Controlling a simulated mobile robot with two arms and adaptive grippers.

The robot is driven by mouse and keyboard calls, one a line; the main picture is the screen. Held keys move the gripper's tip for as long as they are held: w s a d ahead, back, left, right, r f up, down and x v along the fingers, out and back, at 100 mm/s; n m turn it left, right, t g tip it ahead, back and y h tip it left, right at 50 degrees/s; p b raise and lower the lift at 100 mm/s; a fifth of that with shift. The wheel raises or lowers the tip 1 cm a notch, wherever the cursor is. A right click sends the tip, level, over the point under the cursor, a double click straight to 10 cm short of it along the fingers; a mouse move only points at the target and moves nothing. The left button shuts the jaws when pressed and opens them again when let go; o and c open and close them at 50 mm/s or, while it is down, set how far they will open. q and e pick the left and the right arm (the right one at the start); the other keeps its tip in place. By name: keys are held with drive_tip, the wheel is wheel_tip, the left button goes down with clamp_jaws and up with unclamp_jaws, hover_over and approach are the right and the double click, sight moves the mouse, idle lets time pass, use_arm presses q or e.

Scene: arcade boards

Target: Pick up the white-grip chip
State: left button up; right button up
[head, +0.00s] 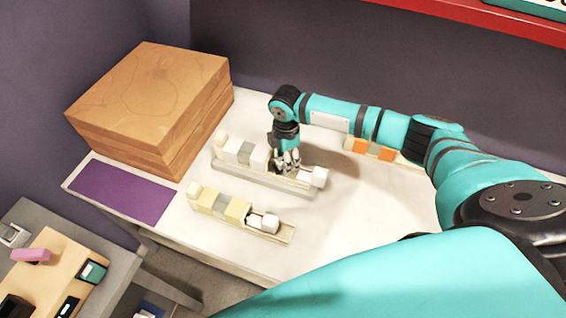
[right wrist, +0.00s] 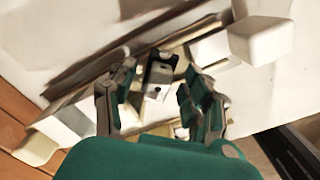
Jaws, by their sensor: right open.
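A long pale board (head: 262,183) on the white table carries a row of white and grey blocks (head: 260,157). My right gripper (head: 288,166) points down over this board, between a white block and the white end block (head: 318,177). In the right wrist view its fingers (right wrist: 158,76) are spread. A small whitish chip with dark holes (right wrist: 158,80) shows between them, apparently the white-grip chip. The fingers flank it, and I cannot tell whether they touch it. In the head view the gripper hides it. My left gripper is not in view.
A similar board with cream blocks (head: 237,210) lies in front. A board with orange blocks (head: 380,152) lies behind my right arm. A stack of wooden boxes (head: 150,95) and a purple mat (head: 122,190) are at the left. The table's front right is partly hidden by my arm.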

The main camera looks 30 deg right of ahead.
drive_tip(key=shift+f, duration=0.4)
drive_tip(key=shift+c, duration=0.3)
clamp_jaws()
drive_tip(key=shift+r, duration=0.1)
drive_tip(key=shift+r, duration=0.55)
wheel_tip(320, 180, up, 2)
drive_tip(key=shift+r+b, duration=0.25)
drive_tip(key=shift+b, duration=0.25)
drive_tip(key=s+a+r+b, duration=0.1)
drive_tip(key=s+a, duration=0.3)
drive_tip(key=s, duration=1.1)
drive_tip(key=shift+s+r, duration=0.15)
drive_tip(key=shift+s, duration=0.15)
